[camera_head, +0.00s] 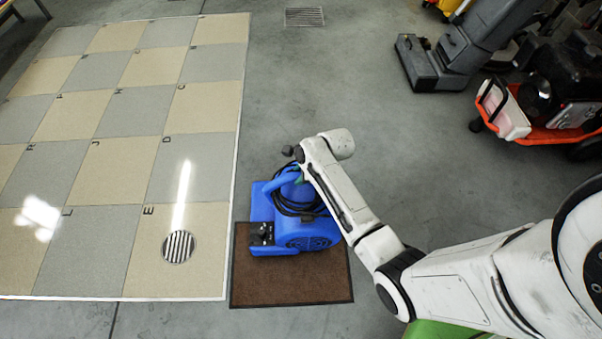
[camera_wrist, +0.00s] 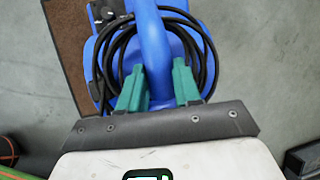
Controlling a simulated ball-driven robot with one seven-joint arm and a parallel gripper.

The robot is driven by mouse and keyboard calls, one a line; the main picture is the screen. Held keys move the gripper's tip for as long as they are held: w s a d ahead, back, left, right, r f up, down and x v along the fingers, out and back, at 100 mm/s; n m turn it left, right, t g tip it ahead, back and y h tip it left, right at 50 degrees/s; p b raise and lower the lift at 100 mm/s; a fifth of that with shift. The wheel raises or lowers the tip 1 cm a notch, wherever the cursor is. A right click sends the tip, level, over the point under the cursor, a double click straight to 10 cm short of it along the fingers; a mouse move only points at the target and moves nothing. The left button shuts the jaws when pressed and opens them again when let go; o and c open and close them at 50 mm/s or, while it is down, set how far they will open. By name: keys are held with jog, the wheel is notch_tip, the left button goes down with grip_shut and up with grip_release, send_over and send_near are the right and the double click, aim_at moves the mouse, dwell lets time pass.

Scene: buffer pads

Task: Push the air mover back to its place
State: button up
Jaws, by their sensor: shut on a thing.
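The blue air mover (camera_head: 304,238) stands partly on a brown mat (camera_head: 290,292) with a dark border. Its upper part reaches past the mat's far edge onto the grey floor. A black cord is coiled around its top. My gripper (camera_wrist: 160,75) has green fingers, shut on the air mover's blue handle (camera_wrist: 152,45) in the wrist view. In the head view my arm comes in from the right and hides part of the air mover's right side. The mat also shows at the upper left of the wrist view (camera_wrist: 66,35).
A checkered tile platform (camera_head: 190,265) with letters and a round drain grate (camera_head: 178,247) lies to the left, its edge close to the mat. A grey floor machine (camera_head: 455,55) and an orange machine (camera_head: 550,110) stand at the upper right. The floor beyond the air mover is clear.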

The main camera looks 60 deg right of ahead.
grip_shut()
